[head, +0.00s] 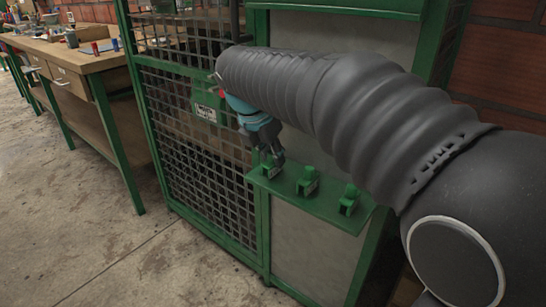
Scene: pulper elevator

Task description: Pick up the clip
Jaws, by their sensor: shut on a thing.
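Three small green clips are at the green shelf (325,212) on the front of the green-framed cage. The left clip (268,170) is at my gripper (271,158), which points down at the shelf's left end. My gripper is shut on this left clip, and its fingers partly cover it. I cannot tell whether the clip touches the shelf. The middle clip (307,182) and the right clip (349,200) stand upright on the shelf, apart from my gripper.
A mesh door (195,150) with a small sign (205,113) is left of the shelf. My arm crosses above the shelf from the right. A wooden workbench (90,62) with tools stands at the far left. The concrete floor (100,235) in front is clear.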

